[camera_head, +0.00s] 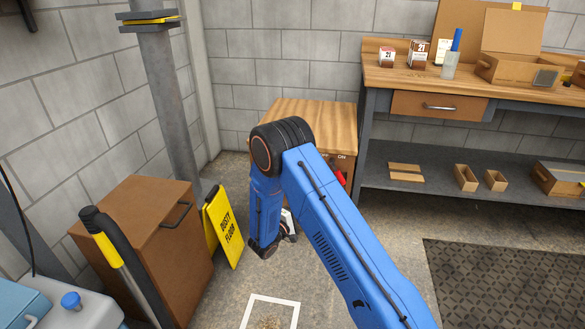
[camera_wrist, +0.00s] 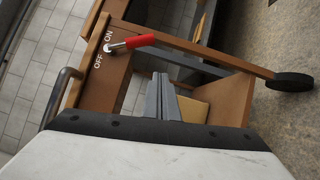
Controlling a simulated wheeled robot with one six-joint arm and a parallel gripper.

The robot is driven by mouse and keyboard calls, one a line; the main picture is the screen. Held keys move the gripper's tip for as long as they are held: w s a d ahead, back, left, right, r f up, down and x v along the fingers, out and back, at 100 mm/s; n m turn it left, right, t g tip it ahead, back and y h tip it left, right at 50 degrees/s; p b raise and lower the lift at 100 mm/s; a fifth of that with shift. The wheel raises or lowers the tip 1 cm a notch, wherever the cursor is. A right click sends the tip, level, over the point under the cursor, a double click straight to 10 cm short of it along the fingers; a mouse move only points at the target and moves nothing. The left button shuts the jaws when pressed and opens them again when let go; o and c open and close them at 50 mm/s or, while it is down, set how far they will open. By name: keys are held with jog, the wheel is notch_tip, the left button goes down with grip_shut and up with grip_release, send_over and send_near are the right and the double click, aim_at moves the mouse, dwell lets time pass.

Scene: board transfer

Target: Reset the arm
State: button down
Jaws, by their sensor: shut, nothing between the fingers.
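My blue arm bends in the middle of the head view, with its wrist hanging low in front of the wooden cabinet. My gripper (camera_wrist: 162,98) shows in the wrist view as two grey fingers close together, with nothing between them. In the head view the fingertips cannot be made out. A lever with a red handle (camera_wrist: 138,41) sits on a brown panel marked ON and OFF in the wrist view, apart from the fingers. In the head view the red handle (camera_head: 341,178) is partly hidden behind my arm.
The wood-topped cabinet (camera_head: 300,112) stands behind my arm. A yellow floor sign (camera_head: 223,227) and brown cabinet (camera_head: 150,235) are at left. A dark mat (camera_head: 505,285) lies on open floor at right.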

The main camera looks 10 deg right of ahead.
jog(key=s+d+r+m+g, duration=0.3)
jog(key=s+d+r+g, duration=0.2)
jog(key=s+d+r, duration=0.4)
jog(key=s+d+r+m+g, duration=0.3)
jog(key=s+d+r+g, duration=0.35)
jog(key=r, duration=0.45)
jog(key=s+d+r+m+g+y, duration=0.1)
jog(key=s+d+r+y, duration=0.15)
jog(key=s, duration=0.45)
jog(key=s+d+r+m+y, duration=0.1)
jog(key=s+r+y, duration=0.2)
jog(key=s, duration=0.4)
jog(key=s+a+r+t+y, duration=0.2)
jog(key=s+a+y, duration=0.2)
jog(key=s, duration=0.5)
jog(key=s+a+r+m+t+y, duration=0.1)
jog(key=s+a+r+t+y, duration=0.2)
jog(key=s, duration=0.7)
jog(key=shift+s+a+y, duration=0.2)
jog(key=shift+a+y, duration=0.6)
jog(key=shift+y, duration=0.35)
